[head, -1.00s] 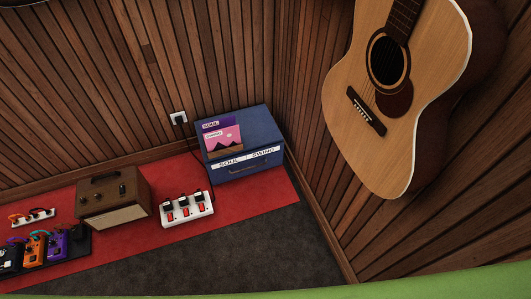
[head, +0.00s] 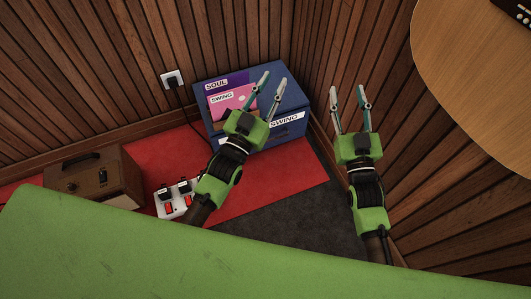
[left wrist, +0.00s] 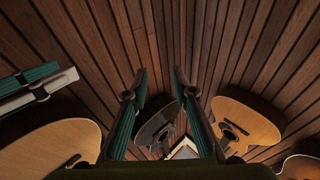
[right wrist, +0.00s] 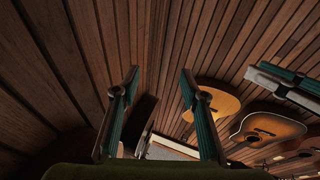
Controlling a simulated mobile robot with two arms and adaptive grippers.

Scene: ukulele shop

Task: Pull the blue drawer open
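The blue drawer box (head: 296,99) stands on the red mat against the wall corner in the head view. Its front carries a white label reading "SWING" and a dark handle (head: 290,131); part of the front is hidden behind my left arm. My left gripper (head: 272,82) is open and empty, appearing over the box in the head view. My right gripper (head: 347,94) is open and empty to the right of the box. Both wrist views show spread fingers with nothing between them, facing the wood wall; the box is not clear in either.
A purple "SOUL" sleeve (head: 226,83) and a pink "SWING" sleeve (head: 232,101) rest on the box. A brown amplifier (head: 95,178) and a white pedal strip (head: 174,199) stand to the left. A wall socket (head: 172,79) is behind. A guitar (head: 480,75) hangs at the right.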

